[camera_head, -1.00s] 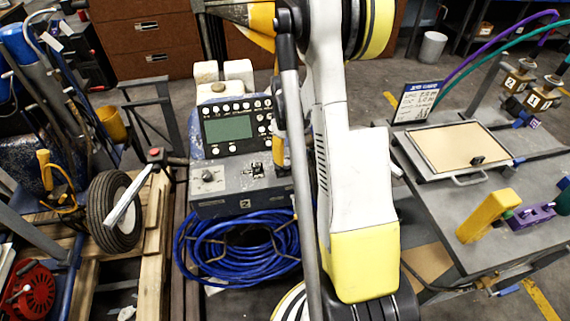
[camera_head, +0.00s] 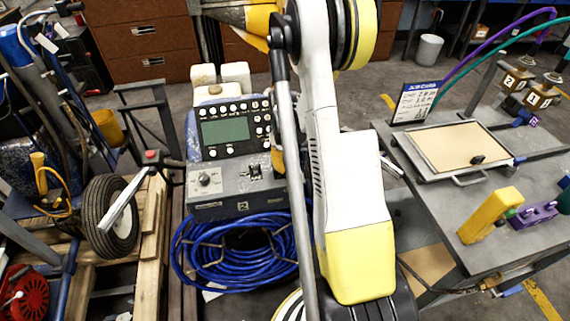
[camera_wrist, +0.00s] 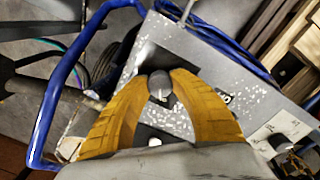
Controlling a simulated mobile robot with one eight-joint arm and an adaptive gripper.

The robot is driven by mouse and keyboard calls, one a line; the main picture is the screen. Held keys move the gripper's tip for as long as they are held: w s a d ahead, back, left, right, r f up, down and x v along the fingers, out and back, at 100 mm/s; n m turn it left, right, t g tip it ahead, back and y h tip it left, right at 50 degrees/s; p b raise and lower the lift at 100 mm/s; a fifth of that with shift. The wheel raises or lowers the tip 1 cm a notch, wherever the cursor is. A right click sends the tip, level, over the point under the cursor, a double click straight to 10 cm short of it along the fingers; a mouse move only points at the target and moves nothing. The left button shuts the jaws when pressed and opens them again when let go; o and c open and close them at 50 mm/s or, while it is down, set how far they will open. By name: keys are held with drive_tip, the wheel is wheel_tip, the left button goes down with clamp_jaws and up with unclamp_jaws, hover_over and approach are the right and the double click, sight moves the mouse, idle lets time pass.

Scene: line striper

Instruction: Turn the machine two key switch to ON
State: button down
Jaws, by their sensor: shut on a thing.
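Machine two is the grey control box (camera_head: 225,207) with a "2" on its front, in the middle left of the head view. Its speckled grey panel (camera_wrist: 205,55) fills much of the wrist view. My gripper (camera_wrist: 158,84) has its two yellow fingers closed on a small grey round-topped piece, the key switch (camera_wrist: 158,92), which sits over a dark plate. A white mark shows below it between the fingers. The switch's ON position cannot be read clearly.
A selector knob (camera_head: 205,179) is on the panel's left; a black switch plate (camera_head: 254,172) is beside it. A keypad with a green screen (camera_head: 225,131) stands behind. A coiled blue hose (camera_head: 235,252) hangs in front. A workbench (camera_head: 440,215) is at right, a wheeled cart (camera_head: 112,215) at left.

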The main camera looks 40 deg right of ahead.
drive_tip(key=shift+m, duration=0.3)
drive_tip(key=m+b, duration=0.1)
drive_tip(key=m, duration=0.4)
drive_tip(key=shift+m, duration=0.3)
drive_tip(key=m+b, duration=0.1)
drive_tip(key=m, duration=0.4)
drive_tip(key=shift+m, duration=0.3)
drive_tip(key=c, duration=1.1)
unclamp_jaws()
drive_tip(key=shift+o, duration=0.2)
drive_tip(key=shift+r, duration=0.1)
